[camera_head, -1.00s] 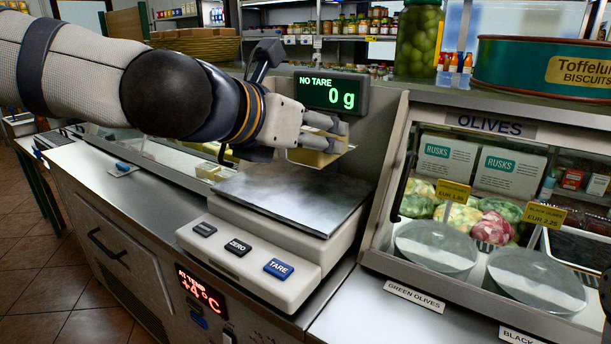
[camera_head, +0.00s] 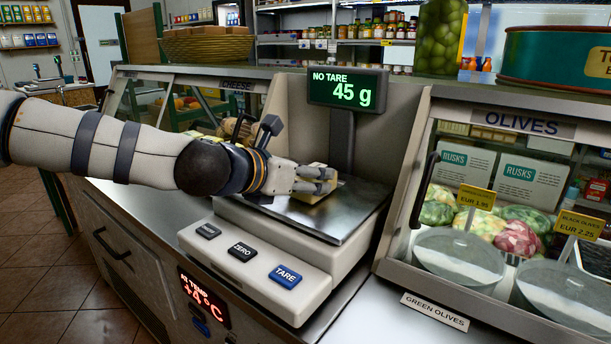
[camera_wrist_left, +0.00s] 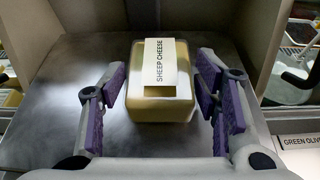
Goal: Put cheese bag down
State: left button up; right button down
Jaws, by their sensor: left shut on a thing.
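The cheese bag (camera_head: 313,196) is a small pale-yellow pack. In the left wrist view the cheese bag (camera_wrist_left: 162,104) shows a white label reading SHEEP CHEESE. My left gripper (camera_head: 322,179) is shut on it, with purple-padded fingers at its two sides in the left wrist view (camera_wrist_left: 161,82). The bag is at the metal pan (camera_head: 350,217) of the scale and seems to touch it, though the fingers partly hide its base in the head view. The scale display (camera_head: 346,91) reads 45 g. My right gripper is not in view.
The scale's button panel (camera_head: 245,260), with ZERO and TARE buttons, faces the front. The olives display case (camera_head: 530,123) stands close on the right. A glass cheese case (camera_head: 185,75) is behind on the left. The front right part of the pan is clear.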

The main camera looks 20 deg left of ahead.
pick_arm(q)
jog(key=shift+f, duration=0.15)
jog(key=o, duration=0.9)
jog(key=shift+f, duration=0.1)
jog(key=o, duration=0.4)
jog(key=shift+o, duration=0.2)
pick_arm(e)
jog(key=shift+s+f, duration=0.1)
pick_arm(q)
jog(key=shift+r, duration=0.3)
jog(key=p+v, duration=0.3)
jog(key=v, duration=0.9)
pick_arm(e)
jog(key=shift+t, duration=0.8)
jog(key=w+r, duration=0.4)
